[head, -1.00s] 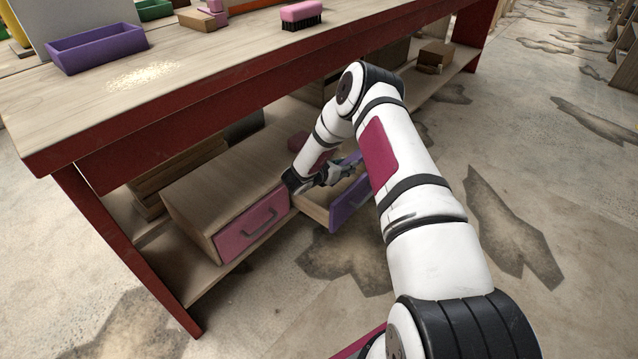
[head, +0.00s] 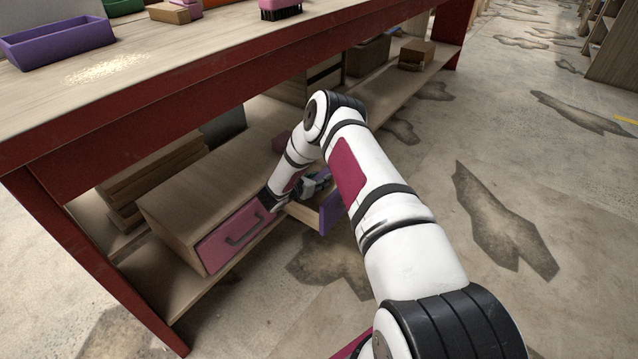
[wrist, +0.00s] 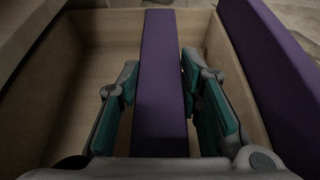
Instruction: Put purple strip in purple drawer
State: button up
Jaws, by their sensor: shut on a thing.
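The purple strip (wrist: 161,60) is a long, straight bar between my gripper's fingers in the wrist view. My gripper (wrist: 160,76) is shut on it. Both are over the open purple drawer, with its wooden floor (wrist: 90,60) to the left and its purple front (wrist: 268,65) to the right. I cannot tell whether the strip touches the drawer floor. In the head view, my gripper (head: 314,184) is at the drawer opening. The drawer's purple front (head: 329,212) shows partly behind my arm, and the strip is hard to make out there.
A closed pink drawer (head: 231,241) with a grey handle sits left of the open one, in a wooden cabinet (head: 200,190) under the red-edged workbench (head: 200,110). A purple tray (head: 60,45) and a pink brush (head: 281,10) stand on the bench top. The floor at right is clear.

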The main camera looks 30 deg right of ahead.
jog(key=shift+f, duration=0.75)
jog(key=o, duration=1.2)
jog(key=shift+s+f, duration=0.1)
jog(key=shift+s+f, duration=0.1)
jog(key=shift+r, duration=0.3)
jog(key=p+v, duration=0.5)
jog(key=v, duration=0.7)
jog(key=shift+r, duration=0.4)
